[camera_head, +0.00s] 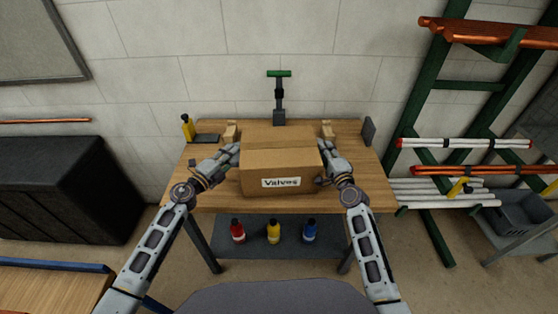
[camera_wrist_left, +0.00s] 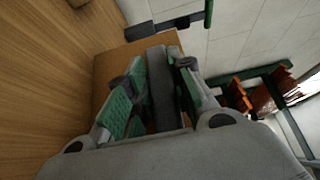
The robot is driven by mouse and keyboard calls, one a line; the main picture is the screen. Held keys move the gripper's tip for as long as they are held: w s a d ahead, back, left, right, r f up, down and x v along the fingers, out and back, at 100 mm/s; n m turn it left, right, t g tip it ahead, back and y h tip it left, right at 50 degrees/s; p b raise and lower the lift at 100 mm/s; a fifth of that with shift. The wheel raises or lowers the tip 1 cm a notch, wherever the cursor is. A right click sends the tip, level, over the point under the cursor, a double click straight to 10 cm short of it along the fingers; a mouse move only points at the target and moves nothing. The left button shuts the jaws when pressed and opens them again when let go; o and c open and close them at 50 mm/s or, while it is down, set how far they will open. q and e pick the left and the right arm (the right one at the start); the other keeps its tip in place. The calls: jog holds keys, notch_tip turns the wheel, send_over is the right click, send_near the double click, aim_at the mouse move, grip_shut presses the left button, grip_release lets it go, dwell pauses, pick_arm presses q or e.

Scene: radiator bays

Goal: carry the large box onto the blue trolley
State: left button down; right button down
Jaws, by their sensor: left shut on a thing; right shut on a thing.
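The large box (camera_head: 280,160), brown cardboard with a "Valves" label, stands upright on a wooden workbench in the head view. My left gripper (camera_head: 234,150) is at its left side and my right gripper (camera_head: 325,150) at its right side. In the left wrist view, the left gripper (camera_wrist_left: 155,75) is shut on a grey bar-like grip at the side of the box (camera_wrist_left: 108,65). The right gripper is shut on the box's right side; its fingertips are partly hidden. The blue trolley (camera_head: 55,265), with a blue rim and wooden top, shows at the lower left, partly cut off.
The workbench (camera_head: 215,195) carries a yellow bottle (camera_head: 187,127) and small wooden blocks at the back. Red, yellow and blue bottles stand on its lower shelf (camera_head: 255,247). A black chest (camera_head: 65,185) is left, a green pipe rack (camera_head: 425,110) right. Floor shows between bench and trolley.

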jog(key=shift+r+p, duration=0.35)
jog(key=shift+r+p, duration=2)
jog(key=shift+r, duration=0.25)
jog(key=shift+w, duration=0.1)
